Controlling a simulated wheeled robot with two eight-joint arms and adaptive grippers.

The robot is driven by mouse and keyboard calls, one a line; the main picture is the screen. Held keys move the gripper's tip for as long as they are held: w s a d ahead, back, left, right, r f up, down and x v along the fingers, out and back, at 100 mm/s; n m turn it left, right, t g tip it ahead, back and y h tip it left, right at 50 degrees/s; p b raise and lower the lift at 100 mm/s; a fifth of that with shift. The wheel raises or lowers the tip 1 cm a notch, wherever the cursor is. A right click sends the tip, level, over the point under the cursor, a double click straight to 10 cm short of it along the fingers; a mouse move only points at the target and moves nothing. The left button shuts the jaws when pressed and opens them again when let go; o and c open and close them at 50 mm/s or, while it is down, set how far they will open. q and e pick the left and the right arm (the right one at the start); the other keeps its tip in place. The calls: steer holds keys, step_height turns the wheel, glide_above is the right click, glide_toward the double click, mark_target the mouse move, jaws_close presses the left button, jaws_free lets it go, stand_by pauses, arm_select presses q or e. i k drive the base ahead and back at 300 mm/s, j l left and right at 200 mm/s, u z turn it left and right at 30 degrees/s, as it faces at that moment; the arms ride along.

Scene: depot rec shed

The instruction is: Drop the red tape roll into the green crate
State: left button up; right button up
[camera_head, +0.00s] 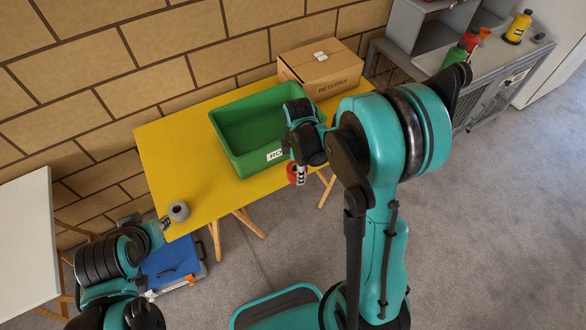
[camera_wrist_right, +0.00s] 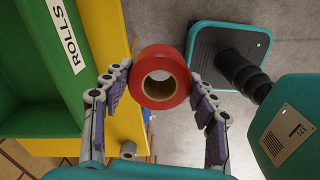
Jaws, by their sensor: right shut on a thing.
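The red tape roll (camera_wrist_right: 160,57) is held between the two fingers of my right gripper (camera_wrist_right: 160,88), its hole facing the wrist camera. In the head view the roll (camera_head: 292,173) shows partly behind my right gripper (camera_head: 298,174), in front of the yellow table's front edge. The green crate (camera_head: 231,155) stands on the table, just behind and left of the roll; the wrist view shows its labelled wall (camera_wrist_right: 70,55) at left, apart from the roll. My left gripper (camera_head: 164,223) is near the table's front left corner, beside a grey roll (camera_head: 179,211); its fingers are too small to read.
The yellow table (camera_head: 175,155) also carries a cardboard box (camera_head: 320,68) marked RETURNS, right of the crate. A grey bench (camera_head: 480,65) with bottles stands at right, a white table (camera_head: 28,240) at left. A blue case (camera_head: 170,262) lies below the table's left corner.

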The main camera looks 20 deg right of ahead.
mark_target(273, 134)
steer(key=i, duration=1)
